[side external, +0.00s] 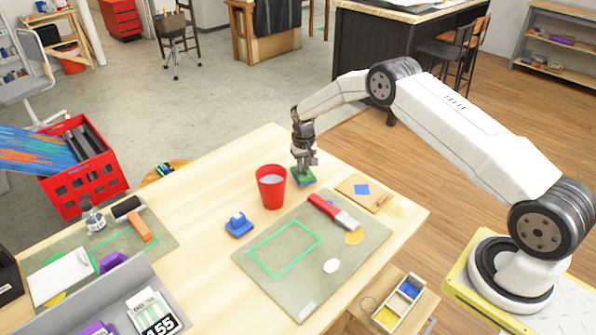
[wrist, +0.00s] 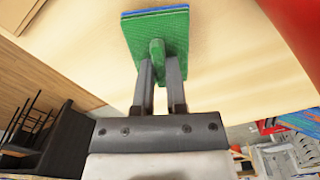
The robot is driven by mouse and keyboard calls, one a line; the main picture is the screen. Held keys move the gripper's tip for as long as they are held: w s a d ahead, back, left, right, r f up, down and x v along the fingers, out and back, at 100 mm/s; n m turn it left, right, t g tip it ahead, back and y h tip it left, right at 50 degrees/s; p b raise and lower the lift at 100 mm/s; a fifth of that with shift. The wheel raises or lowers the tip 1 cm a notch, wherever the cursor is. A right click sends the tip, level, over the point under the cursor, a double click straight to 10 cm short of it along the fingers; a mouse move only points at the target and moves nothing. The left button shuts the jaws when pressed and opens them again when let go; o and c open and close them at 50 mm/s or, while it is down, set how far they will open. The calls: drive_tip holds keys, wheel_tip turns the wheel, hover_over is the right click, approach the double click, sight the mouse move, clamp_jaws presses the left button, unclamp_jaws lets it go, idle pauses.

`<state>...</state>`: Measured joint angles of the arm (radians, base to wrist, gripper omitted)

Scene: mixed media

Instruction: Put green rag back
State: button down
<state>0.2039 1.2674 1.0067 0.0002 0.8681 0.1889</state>
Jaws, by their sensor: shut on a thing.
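The green rag is a square green pad (side external: 303,179) with a blue edge layer and a green knob. It is at the table's back right, just right of the red cup. The wrist view shows the pad (wrist: 174,30) and its knob between my fingers. My gripper (side external: 304,163) points down and is shut on the knob; its fingers also show in the wrist view (wrist: 160,78). I cannot tell whether the pad touches the table. A grey-green mat (side external: 308,280) in front bears an empty green rectangle outline (side external: 285,249).
The red cup (side external: 271,188) stands close left of the pad. A red-handled brush (side external: 332,211) lies on the mat's back part. A blue knobbed block (side external: 239,225) sits left of the mat. The outline's inside is clear.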

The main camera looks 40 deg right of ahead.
drive_tip(key=shift+f, duration=0.5)
drive_tip(key=shift+f, duration=0.55)
drive_tip(key=shift+c, duration=2.1)
unclamp_jaws()
drive_tip(key=c, duration=0.4)
drive_tip(key=shift+r, duration=0.15)
drive_tip(key=shift+r, duration=4.4)
